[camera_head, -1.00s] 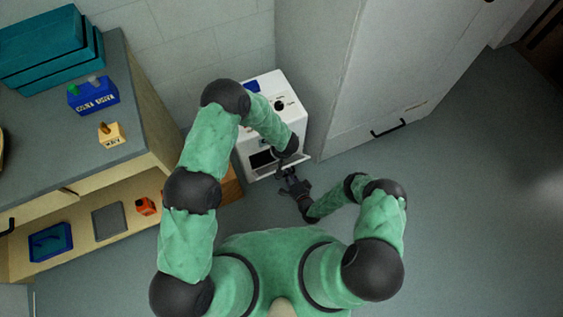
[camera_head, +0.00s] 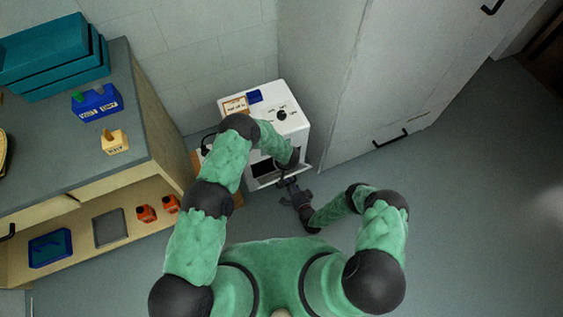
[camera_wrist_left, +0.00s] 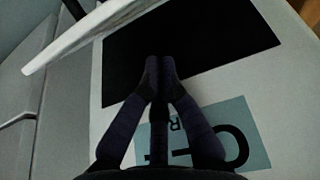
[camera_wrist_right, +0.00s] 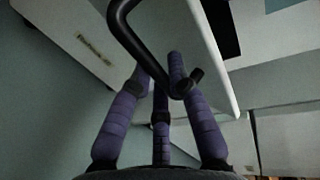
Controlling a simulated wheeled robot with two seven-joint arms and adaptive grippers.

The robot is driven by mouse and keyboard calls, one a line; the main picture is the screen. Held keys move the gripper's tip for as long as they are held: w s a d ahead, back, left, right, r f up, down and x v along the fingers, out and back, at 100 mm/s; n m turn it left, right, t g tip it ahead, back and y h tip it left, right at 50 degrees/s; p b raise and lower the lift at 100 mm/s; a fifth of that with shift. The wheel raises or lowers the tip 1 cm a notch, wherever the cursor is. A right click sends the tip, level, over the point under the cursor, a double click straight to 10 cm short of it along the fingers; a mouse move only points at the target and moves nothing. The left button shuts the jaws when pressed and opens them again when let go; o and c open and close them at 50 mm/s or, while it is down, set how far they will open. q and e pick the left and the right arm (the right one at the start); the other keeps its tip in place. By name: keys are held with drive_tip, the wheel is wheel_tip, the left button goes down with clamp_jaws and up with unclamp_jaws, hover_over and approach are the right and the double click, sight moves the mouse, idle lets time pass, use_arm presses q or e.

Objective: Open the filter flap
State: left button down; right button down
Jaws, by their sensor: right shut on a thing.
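A white machine (camera_head: 292,122) with a black knob stands against the wall in the head view. A dark opening (camera_head: 268,170) shows in its front, and the white filter flap (camera_wrist_right: 175,45) stands out from it, open at least part way. My right gripper (camera_head: 294,190) is shut on the flap's black bar handle (camera_wrist_right: 143,48), clear in the right wrist view. My left gripper (camera_wrist_left: 159,72) has its fingers together, with nothing seen between them, at the dark opening in the left wrist view. The flap's edge (camera_wrist_left: 85,35) shows at upper left there. My left arm hides the left gripper in the head view.
A tall grey cabinet (camera_head: 345,90) stands just right of the machine. At left is a bench (camera_head: 60,135) with teal boxes (camera_head: 55,58), a blue block and a tan block. Its lower shelf holds orange bottles (camera_head: 146,213) and trays. The floor at right is clear.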

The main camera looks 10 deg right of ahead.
use_arm(q)
drive_tip(key=shift+s+d+f, duration=0.25)
drive_tip(key=shift+s+f, duration=0.25)
drive_tip(key=shift+s, duration=0.25)
drive_tip(key=shift+s+d+f, duration=0.25)
drive_tip(key=shift+s+f, duration=0.2)
drive_tip(key=shift+s, duration=0.3)
